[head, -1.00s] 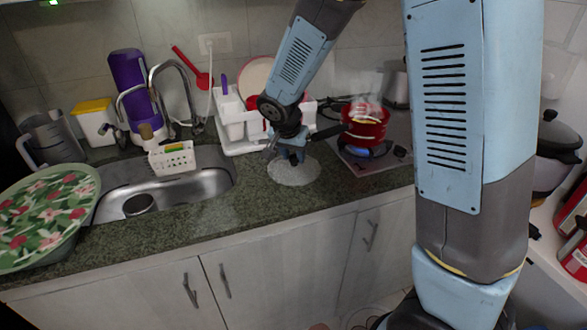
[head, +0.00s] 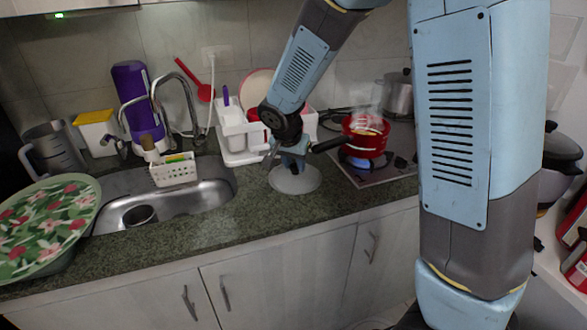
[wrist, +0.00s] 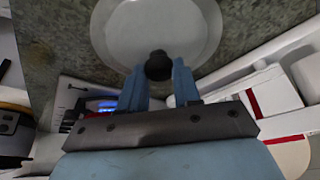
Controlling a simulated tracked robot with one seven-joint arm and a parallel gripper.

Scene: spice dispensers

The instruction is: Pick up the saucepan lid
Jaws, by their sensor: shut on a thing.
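The saucepan lid (head: 296,182) is a round, pale, see-through disc by the front of the granite counter, left of the stove. My gripper (head: 291,163) is above its centre. In the wrist view, the lid (wrist: 155,25) fills the top middle, and its black knob (wrist: 158,66) sits between my two blue fingers (wrist: 160,85). My gripper is shut on the knob. I cannot tell for sure whether the lid touches the counter. A red saucepan (head: 366,137) stands on the stove, steaming, with a blue flame under it.
A white dish rack (head: 240,150) stands close behind the lid. The saucepan's dark handle (head: 330,144) points left toward my gripper. The sink (head: 190,193) with a white sponge basket (head: 173,172) is to the left. A metal pot (head: 398,97) stands behind the stove.

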